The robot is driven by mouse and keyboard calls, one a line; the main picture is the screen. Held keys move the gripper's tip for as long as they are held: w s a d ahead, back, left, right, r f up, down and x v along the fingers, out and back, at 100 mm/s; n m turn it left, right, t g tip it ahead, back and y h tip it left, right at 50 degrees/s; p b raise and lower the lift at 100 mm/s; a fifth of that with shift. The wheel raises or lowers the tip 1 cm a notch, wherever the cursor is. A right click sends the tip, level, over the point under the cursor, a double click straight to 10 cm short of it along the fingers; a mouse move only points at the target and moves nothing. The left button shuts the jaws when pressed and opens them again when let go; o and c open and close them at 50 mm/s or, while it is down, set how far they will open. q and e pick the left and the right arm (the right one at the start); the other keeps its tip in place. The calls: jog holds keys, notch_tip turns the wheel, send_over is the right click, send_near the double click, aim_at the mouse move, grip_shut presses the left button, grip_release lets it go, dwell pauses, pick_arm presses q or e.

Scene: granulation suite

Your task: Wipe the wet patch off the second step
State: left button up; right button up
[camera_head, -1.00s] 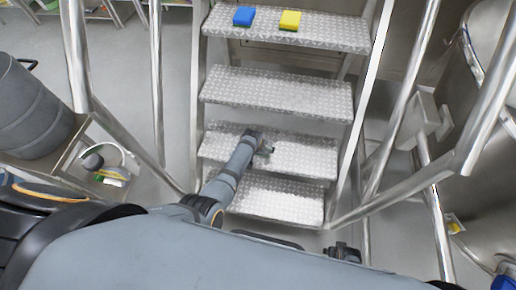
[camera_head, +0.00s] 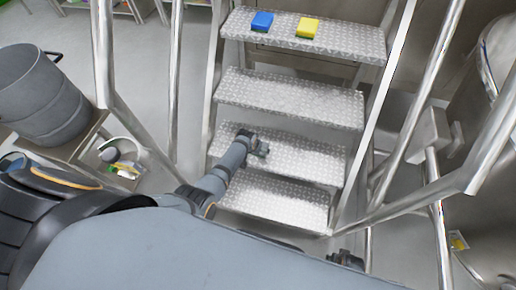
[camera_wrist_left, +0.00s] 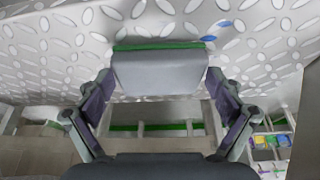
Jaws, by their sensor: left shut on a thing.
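The metal stair's second step from the bottom (camera_head: 305,160) has a diamond-plate tread. My left gripper (camera_head: 262,149) is over the left part of this step. In the left wrist view my left gripper (camera_wrist_left: 160,85) is shut on a grey pad with a green edge (camera_wrist_left: 160,72), held against or just above the tread (camera_wrist_left: 270,45). Small blue marks (camera_wrist_left: 224,23) show on the tread beyond the pad, to the right. In the head view the pad is too small to make out, and no wet patch stands out. My right gripper (camera_head: 345,259) shows small and dark at the bottom.
A blue sponge (camera_head: 262,22) and a yellow sponge (camera_head: 307,28) lie on the top step (camera_head: 345,42). Metal handrails (camera_head: 400,100) flank the stair. A grey bucket (camera_head: 42,100) stands at the left, near a round white container (camera_head: 130,160). A large steel vessel (camera_head: 480,130) is at the right.

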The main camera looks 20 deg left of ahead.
pick_arm(q)
jog(key=shift+s+a+f+p, duration=0.1)
jog(key=shift+s+a+p, duration=0.05)
jog(key=shift+a, duration=1.25)
jog(key=shift+s+a+f+p, duration=0.1)
jog(key=shift+a+p, duration=0.05)
jog(key=shift+a, duration=1.25)
jog(key=shift+s+a, duration=0.1)
jog(key=shift+a, duration=1.55)
jog(key=shift+w+d, duration=0.1)
jog(key=shift+w, duration=0.1)
jog(key=shift+d+p, duration=0.35)
jog(key=shift+d, duration=1.7)
jog(key=shift+w+d+r, duration=0.1)
jog(key=shift+w+d, duration=0.05)
jog(key=shift+d, duration=1.25)
jog(key=shift+w+d+r, duration=0.1)
jog(key=shift+w+d, duration=0.05)
jog(key=shift+d, duration=1.2)
jog(key=shift+d+f, duration=0.2)
jog(key=shift+d, duration=1)
jog(key=shift+w+d+b, duration=0.15)
jog(key=shift+d+b, duration=0.3)
jog(key=shift+d, duration=1.55)
